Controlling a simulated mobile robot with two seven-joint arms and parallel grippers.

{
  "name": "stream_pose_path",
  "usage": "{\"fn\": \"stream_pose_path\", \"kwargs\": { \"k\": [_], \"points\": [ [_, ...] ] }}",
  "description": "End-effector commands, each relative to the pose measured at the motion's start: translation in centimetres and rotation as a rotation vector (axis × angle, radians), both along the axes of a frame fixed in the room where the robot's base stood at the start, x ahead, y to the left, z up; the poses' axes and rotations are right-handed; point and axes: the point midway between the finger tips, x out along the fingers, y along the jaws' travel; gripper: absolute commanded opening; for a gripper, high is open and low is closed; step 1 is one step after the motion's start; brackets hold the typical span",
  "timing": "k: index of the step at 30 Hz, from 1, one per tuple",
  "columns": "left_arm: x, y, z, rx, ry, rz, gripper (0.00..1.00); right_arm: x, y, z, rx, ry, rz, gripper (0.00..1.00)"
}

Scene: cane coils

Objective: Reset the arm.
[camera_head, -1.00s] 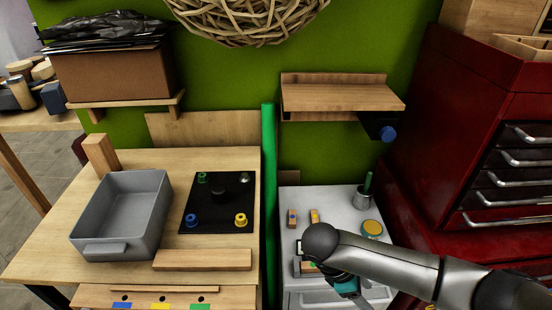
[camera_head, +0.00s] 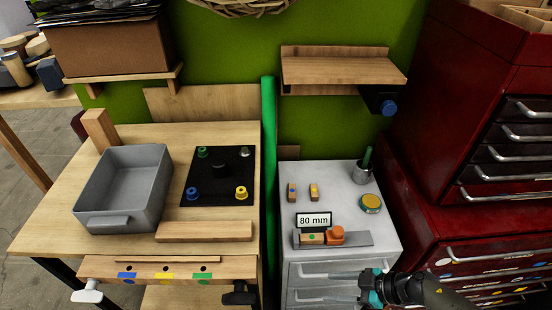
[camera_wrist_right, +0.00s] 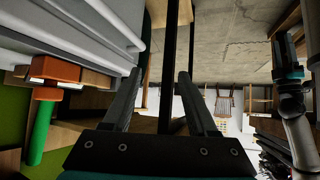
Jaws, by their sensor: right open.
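My right gripper (camera_head: 364,289) is low in the head view, in front of the white drawer cabinet (camera_head: 345,177). Its teal and dark wrist comes in from the lower right. In the right wrist view its two dark fingers (camera_wrist_right: 162,88) are spread apart with nothing between them. My left gripper does not show in the head view. An arm with a teal band at the right of the right wrist view looks like my left one (camera_wrist_right: 289,72); its jaws are too small to judge.
On the cabinet are a gauge with an orange slider (camera_head: 335,235), an "80 mm" label (camera_head: 314,220), a yellow-topped tin (camera_head: 371,203) and a grey cup (camera_head: 362,174). Left of the green post (camera_head: 269,180) are a grey bin (camera_head: 124,215) and black peg board (camera_head: 219,184). A red tool chest (camera_head: 440,205) stands right.

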Motion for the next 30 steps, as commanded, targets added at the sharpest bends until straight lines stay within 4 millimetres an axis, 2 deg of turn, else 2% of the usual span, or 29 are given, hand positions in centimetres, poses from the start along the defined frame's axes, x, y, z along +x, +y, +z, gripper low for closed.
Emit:
{"fn": "stream_pose_path", "kwargs": {
  "k": [4, 8, 9, 11, 12, 14, 15, 17, 18, 21, 23, 24, 25, 27, 29, 30],
  "points": [
    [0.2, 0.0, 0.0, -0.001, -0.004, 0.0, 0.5, 0.8, -8.1, -3.0, -0.106, -0.111, -0.309, 0.58],
    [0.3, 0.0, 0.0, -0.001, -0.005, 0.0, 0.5, -1.4, -17.0, -5.9, -0.299, -0.136, -0.552, 0.58],
    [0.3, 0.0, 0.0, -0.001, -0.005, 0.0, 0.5, -2.7, -19.7, -6.7, -0.367, -0.128, -0.613, 0.58],
    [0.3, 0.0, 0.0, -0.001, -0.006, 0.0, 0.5, -5.1, -23.4, -7.8, -0.467, -0.101, -0.693, 0.58],
    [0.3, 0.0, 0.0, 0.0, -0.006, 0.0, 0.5, -7.0, -25.8, -8.5, -0.535, -0.074, -0.741, 0.58],
    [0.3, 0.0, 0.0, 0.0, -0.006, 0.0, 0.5, -10.0, -29.0, -9.3, -0.632, -0.026, -0.801, 0.58],
    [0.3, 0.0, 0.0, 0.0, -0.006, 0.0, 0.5, -12.1, -30.9, -9.7, -0.694, 0.01, -0.833, 0.58],
    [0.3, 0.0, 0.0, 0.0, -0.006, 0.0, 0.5, -15.4, -33.4, -10.2, -0.778, 0.072, -0.876, 0.58],
    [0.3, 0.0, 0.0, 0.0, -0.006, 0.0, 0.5, -17.7, -34.9, -10.4, -0.832, 0.117, -0.898, 0.58],
    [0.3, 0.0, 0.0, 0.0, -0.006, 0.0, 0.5, -23.3, -37.8, -10.7, -0.946, 0.235, -0.941, 0.58],
    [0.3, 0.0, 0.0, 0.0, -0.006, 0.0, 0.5, -26.7, -39.2, -10.7, -1.005, 0.311, -0.959, 0.58],
    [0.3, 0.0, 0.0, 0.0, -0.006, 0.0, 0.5, -29.0, -39.9, -10.6, -1.042, 0.365, -0.97, 0.58],
    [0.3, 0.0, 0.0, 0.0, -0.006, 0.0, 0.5, -28.6, -37.1, -12.0, -0.994, 0.373, -0.966, 0.58],
    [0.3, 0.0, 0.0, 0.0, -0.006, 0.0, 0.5, -28.9, -32.7, -14.0, -0.931, 0.406, -0.964, 0.58],
    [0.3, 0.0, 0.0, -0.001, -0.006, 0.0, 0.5, -29.4, -29.2, -15.5, -0.884, 0.436, -0.964, 0.58],
    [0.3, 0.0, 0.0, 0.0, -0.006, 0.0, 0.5, -29.6, -26.6, -16.4, -0.849, 0.456, -0.963, 0.58]
  ]
}}
